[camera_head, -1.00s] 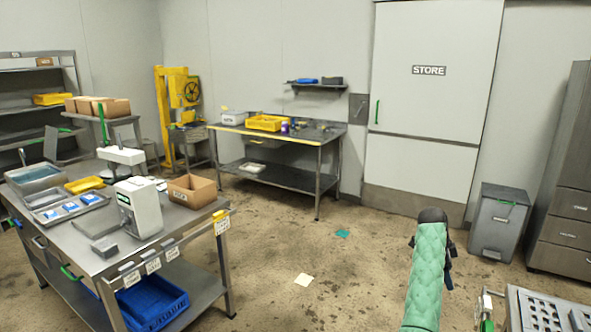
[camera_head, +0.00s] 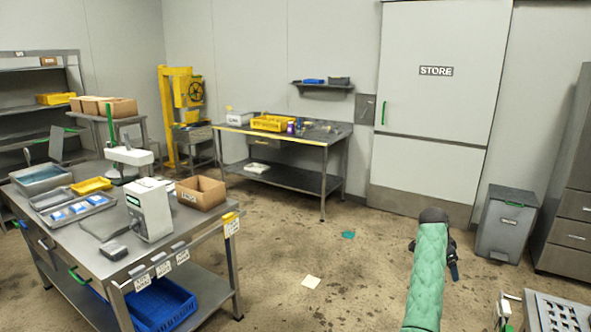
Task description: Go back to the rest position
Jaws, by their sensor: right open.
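My right arm, in a green quilted sleeve, reaches up from the bottom right of the head view. My right gripper (camera_head: 447,262) shows as dark parts at the far end of the sleeve, over the open floor. It holds nothing that I can see, and its fingers are mostly hidden behind the sleeve and wrist. My left gripper is not in view.
A steel table (camera_head: 128,262) with a scale (camera_head: 149,209), trays and a cardboard box (camera_head: 201,192) stands at left. A workbench (camera_head: 322,150) is at the back, beside the STORE door (camera_head: 436,110). A grey bin (camera_head: 506,225) and perforated metal surface (camera_head: 560,312) are at right.

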